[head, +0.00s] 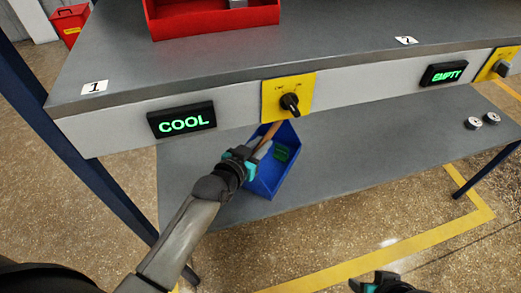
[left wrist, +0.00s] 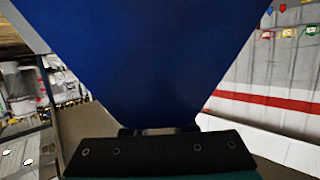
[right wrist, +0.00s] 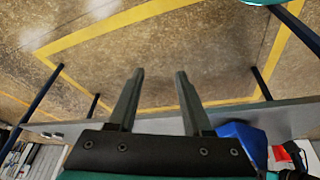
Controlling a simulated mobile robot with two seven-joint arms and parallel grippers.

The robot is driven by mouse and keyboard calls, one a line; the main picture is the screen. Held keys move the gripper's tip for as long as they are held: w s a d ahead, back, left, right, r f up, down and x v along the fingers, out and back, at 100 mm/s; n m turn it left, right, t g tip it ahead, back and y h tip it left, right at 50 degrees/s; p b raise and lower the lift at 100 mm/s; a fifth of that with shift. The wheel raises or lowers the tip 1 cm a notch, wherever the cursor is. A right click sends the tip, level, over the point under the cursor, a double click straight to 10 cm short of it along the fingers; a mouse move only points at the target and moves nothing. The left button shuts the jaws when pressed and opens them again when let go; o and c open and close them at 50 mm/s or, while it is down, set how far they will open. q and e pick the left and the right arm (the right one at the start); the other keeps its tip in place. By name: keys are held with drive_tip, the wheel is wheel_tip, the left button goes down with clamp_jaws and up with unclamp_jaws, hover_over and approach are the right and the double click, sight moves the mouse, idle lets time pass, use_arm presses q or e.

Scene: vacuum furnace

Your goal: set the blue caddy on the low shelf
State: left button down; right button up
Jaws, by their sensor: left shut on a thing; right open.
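The blue caddy (head: 266,179) is at the low shelf (head: 345,150), below the bench top's front panel. A tan handle and a dark green item show in it. My left gripper (head: 247,158) is shut on the caddy at its near left side. The caddy's blue wall (left wrist: 150,55) fills the middle of the left wrist view. I cannot tell whether its bottom touches the shelf. My right gripper (right wrist: 158,95) is open and empty, and it shows at the bottom edge of the head view (head: 383,282). The caddy's edge also shows in the right wrist view (right wrist: 240,138).
The bench top (head: 330,45) overhangs the shelf, carrying a red tray (head: 210,24). Its front has a COOL display (head: 181,120), an EMPTY display (head: 443,74) and yellow-plated knobs (head: 288,97). Two small round pieces (head: 482,121) sit at the shelf's right. The shelf's middle is clear.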

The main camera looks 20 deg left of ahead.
use_arm(q)
drive_tip(key=shift+f+b, duration=0.3)
drive_tip(key=shift+f, duration=0.2)
use_arm(e)
drive_tip(key=shift+r, duration=0.95)
use_arm(q)
drive_tip(key=shift+f, duration=0.2)
drive_tip(key=c, duration=0.7)
unclamp_jaws()
drive_tip(key=shift+f, duration=0.1)
drive_tip(key=shift+c, duration=0.2)
use_arm(e)
drive_tip(key=shift+r, duration=0.1)
